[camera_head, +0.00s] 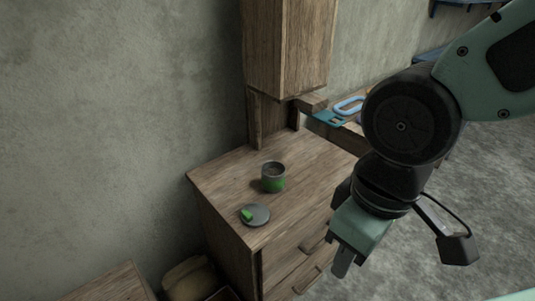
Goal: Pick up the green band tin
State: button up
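The green band tin (273,177) stands upright on top of a wooden drawer cabinet (222,178). It is a small grey cylinder with a green band around its lower part, and its top looks open and dark. A round grey lid (260,215) with a green knob lies on the cabinet top in front of the tin, apart from it. My gripper (342,262) hangs to the right and front of the tin, pointing down, clear of it and by the cabinet's drawer front. Its fingers are seen edge-on, so their opening does not show.
A wooden post (288,45) rises at the back of the cabinet. A blue-handled item (348,106) and a teal piece (325,117) lie on a beam behind. Drawer handles (308,280) stick out at the front. The cabinet top around the tin is mostly clear.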

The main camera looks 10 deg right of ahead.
aim_at(273, 173)
jog(key=i+l, duration=0.3)
jog(key=l+u, duration=0.15)
jog(key=u, duration=1.45)
